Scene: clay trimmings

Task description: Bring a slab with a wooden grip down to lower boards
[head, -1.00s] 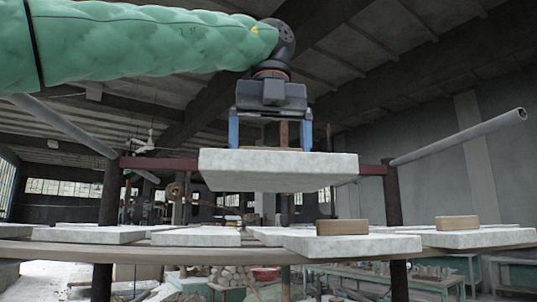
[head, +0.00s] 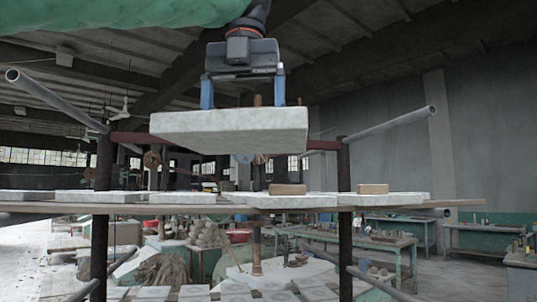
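My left gripper (head: 243,96) hangs from the green-sleeved arm at the top, its two blue fingers pointing down behind the front edge of a pale slab (head: 230,130). The slab hangs level in the air, clear above the upper board (head: 400,205), so the gripper carries it. Its wooden grip is hidden behind the slab's front edge. Slabs lie along the upper board; two show wooden grips, one at the middle (head: 288,189) and one to the right (head: 373,188). Below, slabs (head: 193,292) lie at a lower level at the bottom edge. My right gripper is out of view.
Dark rack posts (head: 345,240) stand at both sides, with grey pipes sticking out toward me at the left (head: 55,100) and right (head: 395,122). A dark red crossbar runs behind the held slab. Green work tables (head: 350,240) stand farther back.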

